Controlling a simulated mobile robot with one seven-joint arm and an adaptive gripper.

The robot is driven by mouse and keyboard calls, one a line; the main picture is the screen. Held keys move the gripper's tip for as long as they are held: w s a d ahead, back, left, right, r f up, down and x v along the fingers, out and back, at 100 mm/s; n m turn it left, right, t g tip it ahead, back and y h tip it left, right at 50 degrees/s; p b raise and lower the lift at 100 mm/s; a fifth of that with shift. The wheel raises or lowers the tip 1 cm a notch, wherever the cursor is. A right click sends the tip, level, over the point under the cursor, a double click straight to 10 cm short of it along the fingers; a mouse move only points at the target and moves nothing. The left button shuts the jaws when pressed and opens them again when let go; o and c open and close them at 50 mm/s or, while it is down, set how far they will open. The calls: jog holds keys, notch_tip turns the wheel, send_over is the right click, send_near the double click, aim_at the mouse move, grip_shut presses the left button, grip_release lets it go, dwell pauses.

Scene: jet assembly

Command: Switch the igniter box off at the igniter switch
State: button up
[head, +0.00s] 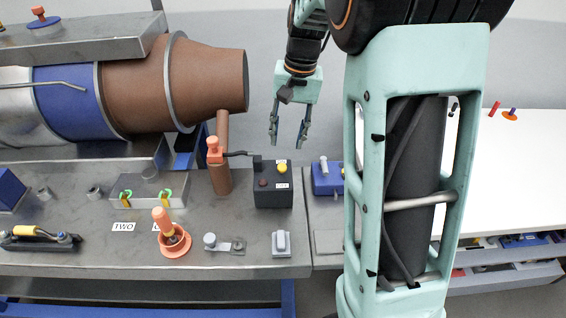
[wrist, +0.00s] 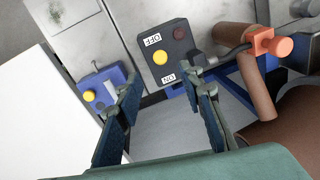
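The igniter box (head: 272,195) is a black box on the metal bench. It also shows in the wrist view (wrist: 184,56), with OFF and ON labels. A yellow switch knob (wrist: 159,58) sits between the two labels; which way it is set I cannot tell. The knob also shows in the head view (head: 282,168). A dark red round part (wrist: 179,33) is beside it. My gripper (head: 288,138) is open and empty, pointing down, above and beyond the box in the head view. In the wrist view its fingers (wrist: 164,92) are apart, short of the box.
An orange-capped post (head: 214,152) with a cable stands left of the box. The brown engine nozzle (head: 215,80) is left of my gripper. A blue box (head: 325,178) with a yellow button is to the right. A grey block (head: 281,243) lies in front.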

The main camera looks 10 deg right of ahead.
aim_at(282, 166)
jog(key=f, duration=0.6)
jog(key=a+f, duration=0.1)
jog(key=f, duration=0.3)
jog(key=shift+w+a, duration=0.1)
jog(key=shift+w, duration=0.1)
jog(key=shift+r, duration=0.1)
grip_shut()
